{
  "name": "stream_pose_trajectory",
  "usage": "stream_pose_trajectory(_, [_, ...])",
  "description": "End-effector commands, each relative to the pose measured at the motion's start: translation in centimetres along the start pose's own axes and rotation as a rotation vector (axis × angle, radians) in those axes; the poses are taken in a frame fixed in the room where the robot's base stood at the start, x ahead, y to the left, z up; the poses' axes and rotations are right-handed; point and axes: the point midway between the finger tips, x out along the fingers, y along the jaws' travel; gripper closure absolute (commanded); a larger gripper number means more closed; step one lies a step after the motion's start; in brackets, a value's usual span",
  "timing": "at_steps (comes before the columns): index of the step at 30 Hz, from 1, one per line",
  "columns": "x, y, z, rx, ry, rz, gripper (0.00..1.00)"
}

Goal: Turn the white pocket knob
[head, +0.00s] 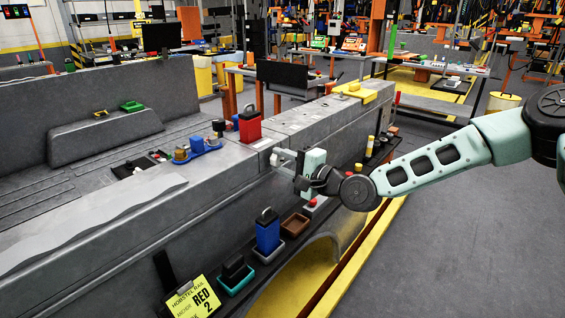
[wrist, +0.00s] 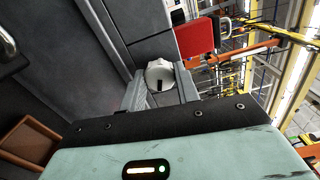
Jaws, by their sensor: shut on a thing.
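The white pocket knob (wrist: 160,74) shows in the wrist view as a rounded white piece with a dark slot on its face. It sits between the two grey fingers of my gripper (wrist: 160,90), which are shut on it. In the head view my gripper (head: 284,160) reaches left to the upper side wall of the grey bed carrier (head: 225,190). The knob is small there and largely covered by the fingers, so its turn angle cannot be read in that view.
A blue container (head: 267,232), a brown tray (head: 295,224) and a teal tray (head: 236,280) sit on the lower shelf. Open floor (head: 450,220) lies to the right.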

Motion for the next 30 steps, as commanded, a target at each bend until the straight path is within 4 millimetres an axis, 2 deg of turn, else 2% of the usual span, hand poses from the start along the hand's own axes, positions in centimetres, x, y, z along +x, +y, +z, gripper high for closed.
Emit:
stream_pose_trajectory(13, [-0.1, 0.1, -0.1, 0.011, 0.002, 0.003, 0.91])
stream_pose_trajectory(14, [-0.1, 0.1, -0.1, 0.011, 0.002, 0.003, 0.66])
stream_pose_trajectory(16, [-0.1, 0.1, -0.1, 0.011, 0.002, 0.002, 0.47])
stream_pose_trajectory(26, [-0.2, 0.1, -0.1, 0.009, 0.001, 0.001, 0.47])
stream_pose_trajectory(30, [-1.6, 0.1, -0.2, 0.009, 0.002, 0.001, 0.47])
